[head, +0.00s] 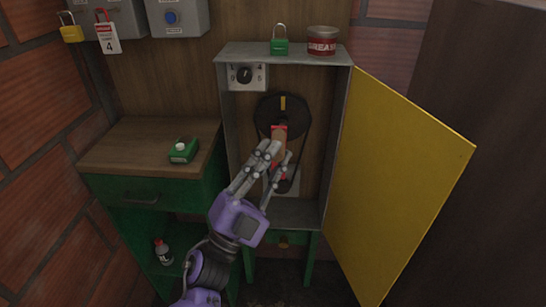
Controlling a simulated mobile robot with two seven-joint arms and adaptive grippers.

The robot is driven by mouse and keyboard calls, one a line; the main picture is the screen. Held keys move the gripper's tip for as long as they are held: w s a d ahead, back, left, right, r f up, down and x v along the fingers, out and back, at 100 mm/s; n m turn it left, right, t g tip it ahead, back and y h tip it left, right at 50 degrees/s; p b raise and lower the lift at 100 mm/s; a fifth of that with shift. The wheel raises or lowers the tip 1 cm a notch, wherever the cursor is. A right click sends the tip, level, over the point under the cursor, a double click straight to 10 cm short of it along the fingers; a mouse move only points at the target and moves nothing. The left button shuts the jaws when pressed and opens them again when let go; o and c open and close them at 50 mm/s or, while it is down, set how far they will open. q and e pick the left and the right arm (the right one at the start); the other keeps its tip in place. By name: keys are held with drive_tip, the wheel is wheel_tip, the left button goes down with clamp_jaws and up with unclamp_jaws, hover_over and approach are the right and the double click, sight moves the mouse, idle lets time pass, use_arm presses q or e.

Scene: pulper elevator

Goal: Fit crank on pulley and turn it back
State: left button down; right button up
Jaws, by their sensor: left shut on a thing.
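The black pulley (269,108) sits in the upper part of the open grey cabinet, with a yellow mark (283,103) near its top. A dark belt runs down from it to a lower pulley, mostly hidden by my gripper. The crank (279,131) has a red arm and a brown grip and lies in front of the pulley's lower part. My left gripper (275,155) is shut on the crank from below. Whether the crank is seated on the pulley's hub cannot be told. My right gripper is out of view.
The cabinet's yellow door (400,185) stands open to the right. A green padlock (279,42) and a red grease tin (322,40) stand on the cabinet top. A numbered dial (244,76) is inside, upper left. A green container (183,150) stands on the wooden bench (125,143) at left.

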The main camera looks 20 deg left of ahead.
use_arm(q)
drive_tip(key=shift+w+a, duration=0.3)
drive_tip(key=shift+w, duration=0.8)
drive_tip(key=shift+w+a, duration=0.3)
drive_tip(key=shift+w, duration=0.85)
drive_tip(key=shift+w+a, duration=0.3)
drive_tip(key=shift+w, duration=0.8)
drive_tip(key=shift+w+a+r, duration=0.1)
drive_tip(key=shift+w+a, duration=0.1)
drive_tip(key=shift+w, duration=0.3)
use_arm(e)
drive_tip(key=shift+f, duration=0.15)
use_arm(q)
drive_tip(key=shift+w+a, duration=0.1)
drive_tip(key=shift+w, duration=0.2)
drive_tip(key=shift+s, duration=0.15)
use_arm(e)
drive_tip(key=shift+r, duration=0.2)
use_arm(q)
drive_tip(key=shift+w+a, duration=0.2)
drive_tip(key=shift+w, duration=0.8)
drive_tip(key=shift+w+a, duration=0.2)
drive_tip(key=shift+w, duration=0.35)
drive_tip(key=shift+w+a, duration=0.15)
drive_tip(key=shift+w, duration=0.4)
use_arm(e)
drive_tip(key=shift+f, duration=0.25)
